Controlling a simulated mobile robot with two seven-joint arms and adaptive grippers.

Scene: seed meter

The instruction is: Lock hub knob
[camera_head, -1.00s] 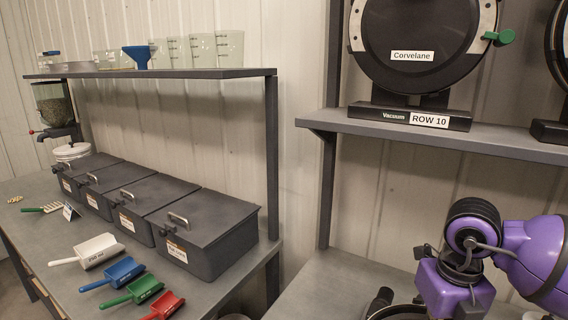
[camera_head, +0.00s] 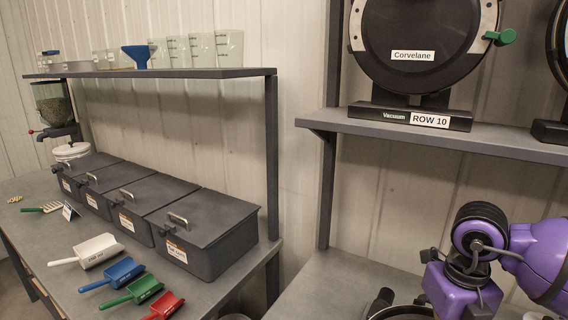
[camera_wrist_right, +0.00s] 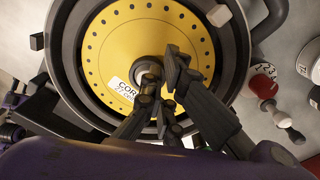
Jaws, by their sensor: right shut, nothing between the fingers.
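In the right wrist view a yellow seed disc (camera_wrist_right: 110,60) with a ring of holes and a partly covered "COR…" label sits inside a dark round housing (camera_wrist_right: 68,60). The grey hub knob (camera_wrist_right: 146,70) is at its centre, partly hidden by my fingers. My right gripper (camera_wrist_right: 160,78) is shut and empty, its dark fingertips over or beside the knob; I cannot tell whether they touch it. In the head view my purple right arm comes in at the lower right, with its gripper not clearly visible. My left gripper is in neither view.
In the wrist view a red and white numbered dial (camera_wrist_right: 263,83) stands right of the housing. In the head view a black "Corvelane" meter (camera_head: 410,40) rests on a shelf (camera_head: 355,130) above. Lidded bins (camera_head: 205,240) and coloured scoops (camera_head: 120,270) cover the left bench.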

